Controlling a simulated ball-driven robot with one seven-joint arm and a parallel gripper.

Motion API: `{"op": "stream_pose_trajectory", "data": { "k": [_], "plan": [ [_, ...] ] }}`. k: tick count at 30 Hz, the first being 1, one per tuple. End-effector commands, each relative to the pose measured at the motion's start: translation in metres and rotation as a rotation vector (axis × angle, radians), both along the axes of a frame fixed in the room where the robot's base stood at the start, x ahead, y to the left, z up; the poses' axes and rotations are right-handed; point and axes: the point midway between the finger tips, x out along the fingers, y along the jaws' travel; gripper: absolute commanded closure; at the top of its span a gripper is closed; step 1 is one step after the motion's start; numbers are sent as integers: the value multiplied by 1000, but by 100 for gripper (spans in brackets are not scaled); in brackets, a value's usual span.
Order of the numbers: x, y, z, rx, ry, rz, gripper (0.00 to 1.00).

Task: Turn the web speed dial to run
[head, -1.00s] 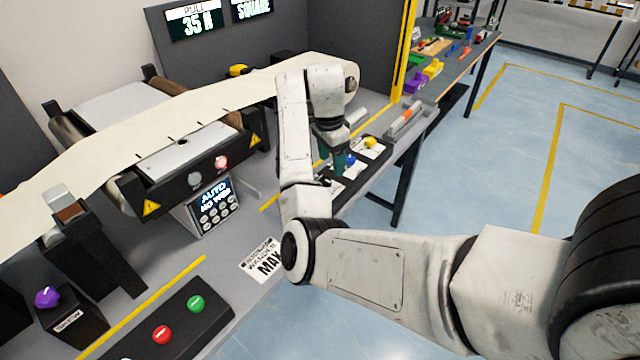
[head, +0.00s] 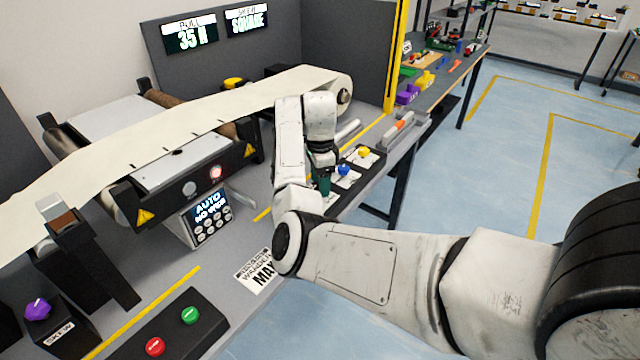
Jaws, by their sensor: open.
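A dark control panel with white label plates lies at the bench's front edge, right of centre. A blue dial (head: 344,170) and a yellow dial (head: 364,153) stand on it; their labels are too small to read, so I cannot tell which is the web speed dial. My gripper (head: 322,190) points down over the panel's near left end, just left of the blue dial. Its green fingers are open, seen edge-on. Whatever lies under and behind them is hidden, possibly another dial. I see no contact with the blue dial.
A purple dial (head: 38,309) marked SKEW stands at the far left. A box with a red button (head: 155,347) and a green button (head: 190,315) is at the front. The pale web (head: 200,110) runs behind my arm. A display (head: 210,212) reads AUTO NO WEB.

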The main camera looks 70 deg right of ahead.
Motion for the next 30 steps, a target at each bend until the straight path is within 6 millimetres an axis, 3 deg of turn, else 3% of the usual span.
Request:
{"op": "stream_pose_trajectory", "data": {
  "k": [6,14,30],
  "plan": [
    [0,0,-15,0,0,1,36],
    [0,0,-16,-1,-1,1,36],
    [0,0,-16,-1,-1,1,86]
  ]
}}
